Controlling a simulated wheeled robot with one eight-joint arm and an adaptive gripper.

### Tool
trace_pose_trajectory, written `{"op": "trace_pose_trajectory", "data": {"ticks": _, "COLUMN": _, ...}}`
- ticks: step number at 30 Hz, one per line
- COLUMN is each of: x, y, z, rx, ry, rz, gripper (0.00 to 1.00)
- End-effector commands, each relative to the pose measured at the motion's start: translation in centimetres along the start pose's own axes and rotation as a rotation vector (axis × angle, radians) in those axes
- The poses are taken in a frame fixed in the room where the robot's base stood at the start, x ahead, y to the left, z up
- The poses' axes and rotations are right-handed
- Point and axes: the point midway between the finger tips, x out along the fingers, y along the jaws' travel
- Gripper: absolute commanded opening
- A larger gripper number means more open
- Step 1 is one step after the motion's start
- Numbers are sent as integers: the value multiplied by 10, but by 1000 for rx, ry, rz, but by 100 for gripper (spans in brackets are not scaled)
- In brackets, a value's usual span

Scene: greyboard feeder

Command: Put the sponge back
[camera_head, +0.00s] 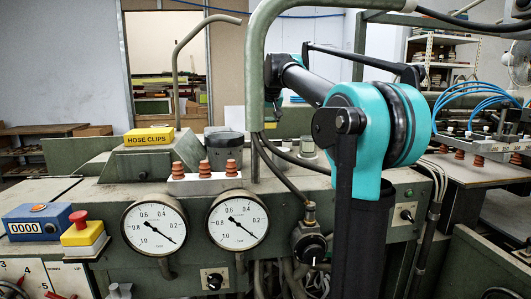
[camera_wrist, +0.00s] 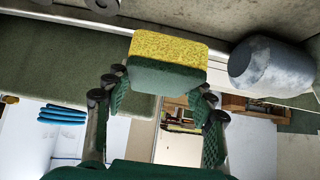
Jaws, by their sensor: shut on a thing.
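The sponge (camera_wrist: 168,62), yellow on one side and dark green on the other, shows in the wrist view between the fingertips of my gripper (camera_wrist: 160,86). My gripper is shut on it, with a finger at each side. In the head view I cannot make out the sponge or my fingers; my arm covers part of the scene there. I cannot tell from the wrist view whether the sponge touches the surface beside it.
A grey round container (camera_wrist: 272,70) stands close to the sponge's right in the wrist view. The head view shows a yellow HOSE CLIPS box (camera_head: 149,136), a dark tub (camera_head: 224,149), brown insulators (camera_head: 204,169), two gauges (camera_head: 238,220) and a red stop button (camera_head: 79,219).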

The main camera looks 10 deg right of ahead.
Motion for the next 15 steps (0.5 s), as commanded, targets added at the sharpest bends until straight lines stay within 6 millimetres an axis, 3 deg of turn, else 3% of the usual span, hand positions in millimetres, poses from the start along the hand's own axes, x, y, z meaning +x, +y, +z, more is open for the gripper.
{"op": "trace_pose_trajectory", "data": {"ticks": 15, "x": 41, "y": 0, "z": 41, "rx": 0, "ry": 0, "rz": 0, "gripper": 37}}
